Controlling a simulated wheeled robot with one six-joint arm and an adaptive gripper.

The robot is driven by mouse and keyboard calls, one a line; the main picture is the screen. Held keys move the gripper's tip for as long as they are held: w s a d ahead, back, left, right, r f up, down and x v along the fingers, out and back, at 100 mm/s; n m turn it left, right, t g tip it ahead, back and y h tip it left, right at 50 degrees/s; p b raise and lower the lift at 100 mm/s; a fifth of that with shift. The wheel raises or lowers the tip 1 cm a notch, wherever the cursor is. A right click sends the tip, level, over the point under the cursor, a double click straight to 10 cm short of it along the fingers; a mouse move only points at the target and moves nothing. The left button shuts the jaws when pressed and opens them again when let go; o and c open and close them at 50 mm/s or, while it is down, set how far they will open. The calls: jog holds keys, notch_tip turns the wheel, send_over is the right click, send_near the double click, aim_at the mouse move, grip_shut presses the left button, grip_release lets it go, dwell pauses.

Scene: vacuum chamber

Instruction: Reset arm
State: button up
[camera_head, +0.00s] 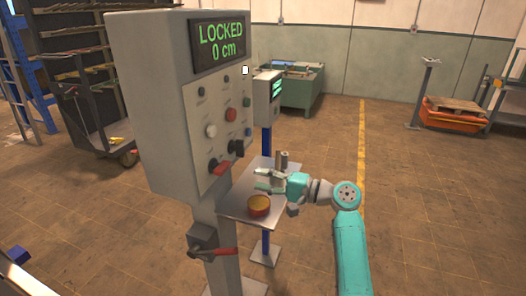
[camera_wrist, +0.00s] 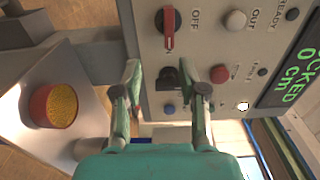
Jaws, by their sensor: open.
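My gripper (camera_head: 264,184) reaches left from the teal arm, beside the grey control panel (camera_head: 150,110) and above the small metal table. Its two fingers (camera_wrist: 176,76) are spread with nothing held between them in the wrist view. A black knob (camera_wrist: 167,79) on the panel shows in the gap between the fingers; whether they touch it I cannot tell. A red switch (camera_wrist: 169,28) stands beside the word OFF. The panel's display (camera_head: 219,43) reads "LOCKED 0 cm".
A red round container with a yellow top (camera_head: 258,205) sits on the small table (camera_head: 235,203); it also shows in the wrist view (camera_wrist: 57,105). A red-handled lever (camera_head: 213,249) juts from the panel's post. A second panel (camera_head: 266,98) stands behind.

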jog(key=s+d+f+m+t+h, duration=0.1)
jog(key=s+d+f+t+h, duration=0.15)
jog(key=s+f, duration=0.45)
jog(key=s+d+f+m+t+h, duration=0.1)
jog(key=s+d+f+m+h, duration=0.15)
jog(key=f, duration=0.95)
jog(key=s+d+f+t+h, duration=0.25)
jog(key=s+f, duration=0.35)
jog(key=f, duration=0.3)
jog(key=s+d+f+h, duration=0.3)
jog(key=s+f, duration=0.2)
jog(key=s, duration=0.3)
jog(key=s+d+n+t+h, duration=0.1)
jog(key=s+d+h, duration=0.15)
jog(key=s, duration=0.75)
jog(key=s+d+n+h, duration=0.15)
jog(key=s+d, duration=0.25)
jog(key=s, duration=0.6)
jog(key=s+d+r+n+t+h, duration=0.1)
jog(key=s+r+n, duration=0.4)
jog(key=s+r, duration=0.9)
jog(key=shift+s+d+h, duration=0.4)
jog(key=shift+s+h, duration=0.15)
jog(key=shift+s, duration=0.25)
